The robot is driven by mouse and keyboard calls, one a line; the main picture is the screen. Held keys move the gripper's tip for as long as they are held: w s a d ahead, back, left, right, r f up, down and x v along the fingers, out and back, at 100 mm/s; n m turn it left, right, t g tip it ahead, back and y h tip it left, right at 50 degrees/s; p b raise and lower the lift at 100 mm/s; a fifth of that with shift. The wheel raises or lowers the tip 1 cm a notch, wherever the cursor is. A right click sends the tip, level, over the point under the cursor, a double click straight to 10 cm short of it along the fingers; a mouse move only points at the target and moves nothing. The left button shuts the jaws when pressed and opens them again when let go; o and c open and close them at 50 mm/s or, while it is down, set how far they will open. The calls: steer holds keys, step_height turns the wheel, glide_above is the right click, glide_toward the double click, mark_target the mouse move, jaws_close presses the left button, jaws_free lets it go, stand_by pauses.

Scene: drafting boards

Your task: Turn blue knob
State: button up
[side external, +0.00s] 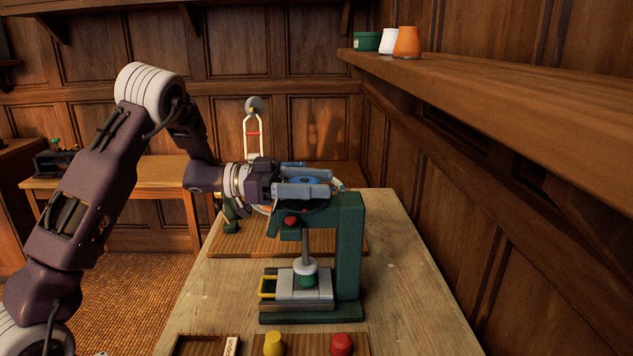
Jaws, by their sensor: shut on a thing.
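The blue knob (302,180) sits on top of a dark green press-like stand (349,250) on the wooden table. My gripper (306,178) reaches in level from the left, with one finger on the near side of the knob and one on the far side. It is shut on the blue knob. The fingers hide much of the knob, so its turn angle cannot be read. Below, a vertical rod leads down to a white and green round piece (305,273) above a grey plate.
Red (341,344) and yellow (273,344) knobs stand on a board at the table's front edge. A small red knob (291,221) is on the stand. A wall shelf (480,90) with several small pots runs along the right. The table right of the stand is clear.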

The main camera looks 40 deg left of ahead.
mark_target(292, 179)
steer(key=m+g+h, duration=0.1)
steer(key=m+g, duration=0.1)
steer(key=m+g+h, duration=0.1)
steer(key=m+g, duration=0.1)
steer(key=g, duration=0.1)
steer(key=s+m+g+h, duration=0.1)
steer(key=g, duration=0.2)
steer(key=shift+d+m+h, duration=0.25)
steer(key=shift+m+h, duration=0.05)
steer(key=shift+m, duration=0.1)
steer(key=o, duration=1.4)
steer(key=shift+c, duration=0.2)
steer(key=a, duration=0.4)
steer(key=s+a, duration=0.1)
steer(key=a, duration=0.2)
